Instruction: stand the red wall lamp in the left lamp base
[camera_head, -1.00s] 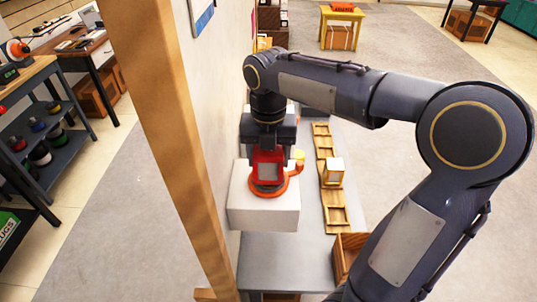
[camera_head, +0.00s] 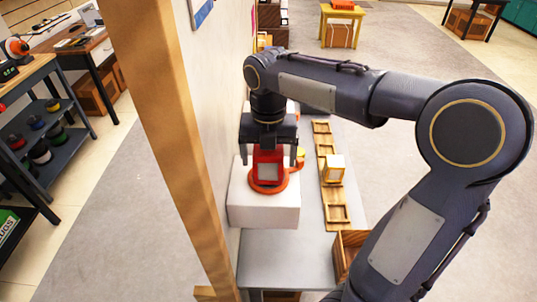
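The red wall lamp (camera_head: 268,171) stands upright, with a pale panel on its near face. Its foot sits within a round orange-red lamp base (camera_head: 282,187) on top of a white block (camera_head: 264,214). The base has a short side arm ending in a yellow knob (camera_head: 300,154). My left gripper is out of view. My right arm hides what lies behind the lamp.
A wooden post (camera_head: 172,130) and a pale wall stand just left of the block. A wooden rack (camera_head: 324,140) with a small yellow-framed lamp (camera_head: 333,169) lies to the right on the grey bench (camera_head: 286,262). A wooden crate (camera_head: 348,252) stands at the bench's near right.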

